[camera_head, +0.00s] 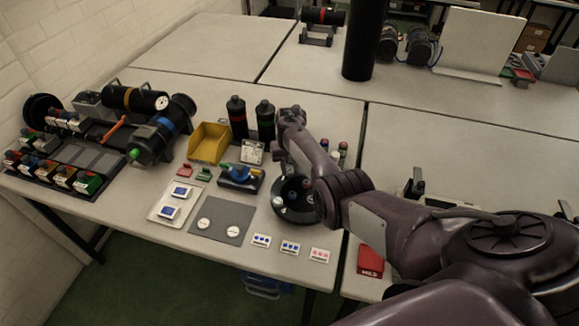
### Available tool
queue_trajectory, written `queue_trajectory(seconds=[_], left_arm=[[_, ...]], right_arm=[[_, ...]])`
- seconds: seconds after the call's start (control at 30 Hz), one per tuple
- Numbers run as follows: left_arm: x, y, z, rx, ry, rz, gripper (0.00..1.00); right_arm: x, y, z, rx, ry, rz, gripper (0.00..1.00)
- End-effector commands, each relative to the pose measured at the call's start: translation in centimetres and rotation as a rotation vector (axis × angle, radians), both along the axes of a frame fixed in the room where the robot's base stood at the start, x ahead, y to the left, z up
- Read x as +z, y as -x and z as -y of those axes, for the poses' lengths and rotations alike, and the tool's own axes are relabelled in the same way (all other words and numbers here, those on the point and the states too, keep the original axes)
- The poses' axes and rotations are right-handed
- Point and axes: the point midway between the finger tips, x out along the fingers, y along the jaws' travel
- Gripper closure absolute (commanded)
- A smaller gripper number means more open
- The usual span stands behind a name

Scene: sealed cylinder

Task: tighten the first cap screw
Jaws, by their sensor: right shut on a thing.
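My right arm comes in from the right and reaches over the near table (215,95). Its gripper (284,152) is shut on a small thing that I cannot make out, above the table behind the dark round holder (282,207). The holder has small round parts in it and is partly covered by my arm. A dark cylinder with a blue band (166,128) and a green end lies at the left. Another dark cylinder with an orange band (130,97) lies behind it. I cannot make out any single cap screw. My left gripper is not in view.
Two dark bottles (237,118) stand beside a yellow bin (208,142). A grey mat (222,212) with two white discs, a white tray (168,213) and several small cards lie in front. Bins of small parts (88,183) line the left. A black post (364,40) rises behind.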

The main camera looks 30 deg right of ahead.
Motion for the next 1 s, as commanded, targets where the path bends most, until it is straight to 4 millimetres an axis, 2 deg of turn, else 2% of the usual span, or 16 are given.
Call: queue_trajectory(seconds=[0.03, 1.0], left_arm=[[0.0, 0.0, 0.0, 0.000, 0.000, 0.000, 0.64], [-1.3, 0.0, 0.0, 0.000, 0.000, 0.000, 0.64]], right_arm=[[0.6, -0.5, 0.2, -0.047, 0.004, 0.014, 0.98], [0.7, -0.5, 0.4, -0.917, 0.003, 0.018, 0.98]])
